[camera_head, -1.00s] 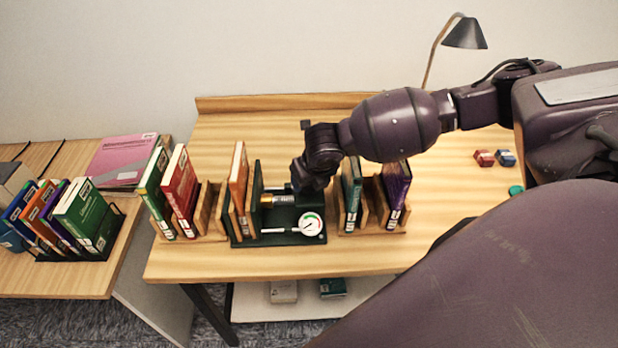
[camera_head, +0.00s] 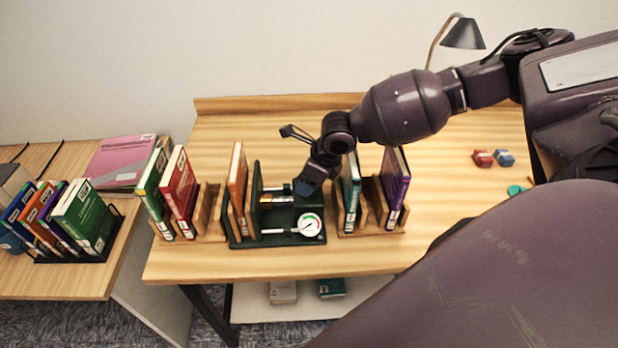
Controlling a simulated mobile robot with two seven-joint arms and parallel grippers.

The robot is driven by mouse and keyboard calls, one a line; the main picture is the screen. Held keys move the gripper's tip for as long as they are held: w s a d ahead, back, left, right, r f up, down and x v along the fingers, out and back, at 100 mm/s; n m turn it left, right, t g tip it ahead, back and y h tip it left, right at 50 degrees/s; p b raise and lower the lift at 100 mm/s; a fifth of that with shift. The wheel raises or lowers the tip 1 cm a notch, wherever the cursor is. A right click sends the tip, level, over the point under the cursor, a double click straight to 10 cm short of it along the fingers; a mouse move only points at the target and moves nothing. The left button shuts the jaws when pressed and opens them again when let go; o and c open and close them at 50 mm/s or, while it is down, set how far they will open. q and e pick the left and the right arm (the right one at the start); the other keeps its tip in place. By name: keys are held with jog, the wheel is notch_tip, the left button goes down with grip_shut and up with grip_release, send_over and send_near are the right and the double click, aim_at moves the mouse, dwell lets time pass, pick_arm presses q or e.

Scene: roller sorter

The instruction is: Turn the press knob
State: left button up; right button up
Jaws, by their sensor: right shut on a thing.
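The dark green book press (camera_head: 262,241) stands on the wooden desk, with a round dial gauge (camera_head: 310,225) on its front right. An orange book (camera_head: 237,178) stands upright at the press's left side. A metal screw (camera_head: 277,198) runs across the press toward its right end. My right gripper (camera_head: 306,190) is at the right end of that screw, shut on the press knob, which the gripper hides. My left gripper is not in view.
Wooden racks with upright books stand close on both sides: green and red books (camera_head: 181,190) at left, a dark green book (camera_head: 350,192) and a purple book (camera_head: 394,187) at right. A lamp (camera_head: 464,34) stands behind. The desk's right part is mostly clear.

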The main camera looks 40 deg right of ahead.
jog(key=shift+n, duration=0.4)
jog(key=o, duration=0.9)
jog(key=v, duration=1)
jog(key=shift+d+r, duration=0.15)
jog(key=shift+r, duration=0.25)
